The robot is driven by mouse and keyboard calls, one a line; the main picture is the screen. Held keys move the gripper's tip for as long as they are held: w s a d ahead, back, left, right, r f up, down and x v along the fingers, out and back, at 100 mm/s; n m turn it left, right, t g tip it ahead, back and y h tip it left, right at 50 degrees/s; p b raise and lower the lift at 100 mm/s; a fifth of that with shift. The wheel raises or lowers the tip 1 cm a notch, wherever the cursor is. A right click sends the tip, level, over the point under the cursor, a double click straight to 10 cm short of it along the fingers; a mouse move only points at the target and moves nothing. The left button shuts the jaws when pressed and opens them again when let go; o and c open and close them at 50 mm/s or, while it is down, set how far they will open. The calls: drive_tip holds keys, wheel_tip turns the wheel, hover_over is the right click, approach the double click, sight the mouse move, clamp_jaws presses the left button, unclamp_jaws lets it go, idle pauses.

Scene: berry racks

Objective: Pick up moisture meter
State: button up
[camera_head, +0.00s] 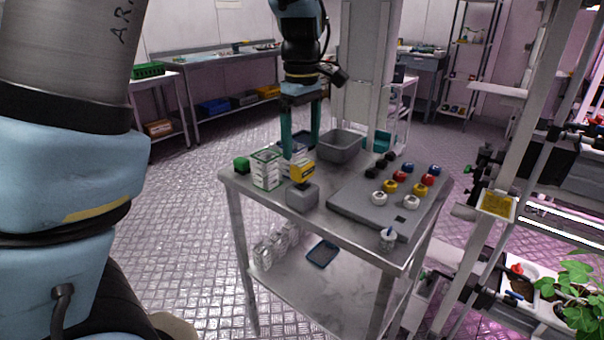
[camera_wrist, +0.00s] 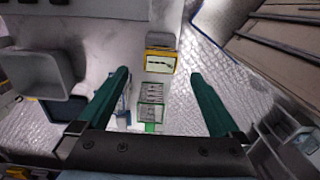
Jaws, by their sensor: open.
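In the wrist view the yellow device (camera_wrist: 161,59) is near the middle, around the line between my fingertips. My gripper (camera_head: 301,148) points down over the table with its two green fingers apart and nothing between them. In the wrist view the fingers of my gripper (camera_wrist: 159,76) stand wide on either side, above the yellow device. Its lower part is hidden.
White-green boxes (camera_head: 266,169) and a green item (camera_head: 241,163) stand left of the meter. A grey bin (camera_head: 341,146) is behind. A grey board (camera_head: 372,203) with several coloured knobs lies right. A small white bottle (camera_head: 388,237) stands at the front edge. Plant racks (camera_head: 499,204) are at right.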

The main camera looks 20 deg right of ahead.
sight(302, 162)
drive_tip(key=shift+s+f+p, duration=0.1)
drive_tip(key=shift+f+p, duration=0.6)
drive_tip(key=shift+f, duration=2.15)
drive_tip(key=c, duration=1.5)
drive_tip(key=shift+c, duration=0.2)
